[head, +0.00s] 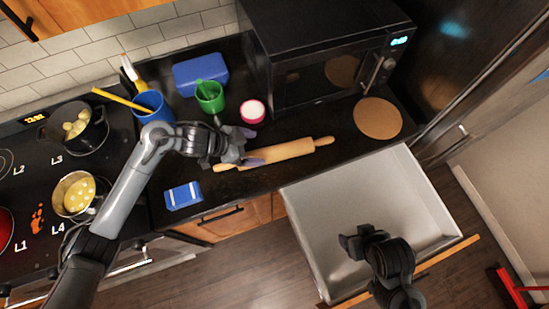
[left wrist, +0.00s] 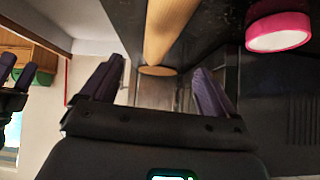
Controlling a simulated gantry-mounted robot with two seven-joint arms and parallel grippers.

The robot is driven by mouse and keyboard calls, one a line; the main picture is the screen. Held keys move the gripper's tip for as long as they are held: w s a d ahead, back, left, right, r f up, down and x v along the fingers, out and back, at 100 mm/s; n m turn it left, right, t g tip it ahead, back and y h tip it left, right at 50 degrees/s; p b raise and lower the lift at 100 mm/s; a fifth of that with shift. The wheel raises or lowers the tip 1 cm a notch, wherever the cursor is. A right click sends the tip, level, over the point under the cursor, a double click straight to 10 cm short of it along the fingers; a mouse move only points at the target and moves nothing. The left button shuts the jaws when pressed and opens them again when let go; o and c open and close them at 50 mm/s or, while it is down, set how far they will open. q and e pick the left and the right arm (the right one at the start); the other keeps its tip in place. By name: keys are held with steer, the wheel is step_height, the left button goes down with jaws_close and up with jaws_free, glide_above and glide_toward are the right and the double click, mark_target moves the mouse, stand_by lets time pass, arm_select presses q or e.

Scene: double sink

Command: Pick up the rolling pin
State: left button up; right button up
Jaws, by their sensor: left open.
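The wooden rolling pin (head: 285,151) lies on the dark counter, slanting slightly up to the right, with a thin handle at each end. My left gripper (head: 250,148) is open at the left part of the pin, with one purple finger on each side of it in the head view. In the left wrist view the pin (left wrist: 168,28) shows at the top, in line with the gap between the open fingers (left wrist: 155,80). Contact cannot be told. My right gripper (head: 362,238) is over the pale basin, away from the pin; its jaw opening is unclear.
A pink bowl (head: 252,111), a green cup (head: 209,97) and a blue utensil holder (head: 152,106) stand behind the pin. A microwave (head: 325,70) and a round board (head: 377,118) are to the right. A blue item (head: 183,195) lies front left. The basin (head: 330,205) is in front.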

mark_target(270, 151)
arm_select(q)
steer(key=shift+w+a+f, duration=0.15)
steer(key=shift+a+f, duration=0.2)
steer(key=shift+f+g, duration=0.2)
steer(key=shift+g, duration=0.2)
steer(key=x, duration=0.4)
steer(key=shift+w+d+f+b, duration=0.1)
steer(key=shift+d+f+b, duration=0.15)
steer(key=shift+b, duration=0.15)
steer(key=shift+x, duration=2.75)
steer(key=shift+w+a+f, duration=0.1)
steer(key=shift+a, duration=0.1)
steer(key=c, duration=1.3)
steer(key=shift+c, duration=1)
steer(key=shift+r, duration=0.25)
